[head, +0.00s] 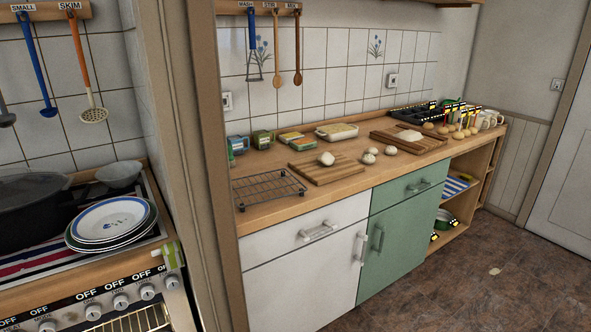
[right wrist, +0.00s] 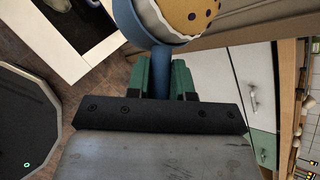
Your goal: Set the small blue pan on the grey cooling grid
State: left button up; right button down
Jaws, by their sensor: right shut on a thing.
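In the right wrist view, my right gripper (right wrist: 161,75) has green fingers shut on the blue handle of the small blue pan (right wrist: 150,38). The pan is cut off by the top edge of that view. In it lies something round and yellow with dark spots and a pale wavy rim. The grey cooling grid (head: 268,188) stands at the left end of the wooden counter in the head view, with nothing on it. The pan and both grippers are outside the head view.
A cutting board (head: 325,174) with a dough ball is right of the grid. A wall edge (head: 205,150) separates the counter from the stove, where plates (head: 108,220) and a dark pot (head: 30,205) stand.

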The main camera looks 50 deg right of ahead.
aim_at(283, 176)
jog(key=l, duration=1.45)
jog(key=i+l, duration=0.1)
jog(key=l, duration=1.4)
